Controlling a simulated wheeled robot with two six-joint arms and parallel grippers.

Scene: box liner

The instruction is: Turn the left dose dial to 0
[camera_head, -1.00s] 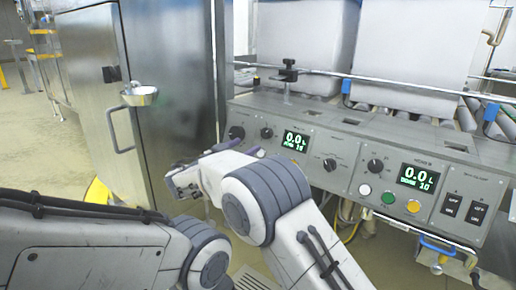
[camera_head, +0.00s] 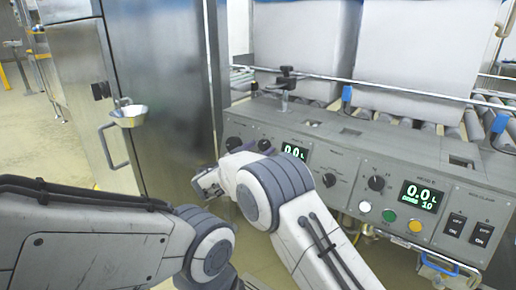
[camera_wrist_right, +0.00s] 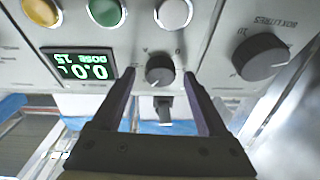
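The left dose dial (camera_wrist_right: 160,70) is a small dark round knob. It sits beside a green-lit display (camera_wrist_right: 80,67), which reads 0.0 L with a dose line too small to read surely. The wrist view is upside down. My right gripper (camera_wrist_right: 158,76) is open, with its two fingers apart on either side of the dial and a gap showing to each side. In the head view the dial (camera_head: 265,146) is left of the left display (camera_head: 294,151); my right arm hides the panel below. My left gripper is out of view; only its arm shows.
A larger knob (camera_wrist_right: 262,57) is beside the dial. Yellow (camera_wrist_right: 42,10), green (camera_wrist_right: 105,10) and white (camera_wrist_right: 173,12) buttons line the panel. The right panel has its own dial (camera_head: 376,183) and display (camera_head: 420,196). A steel cabinet (camera_head: 165,100) stands left of my right arm.

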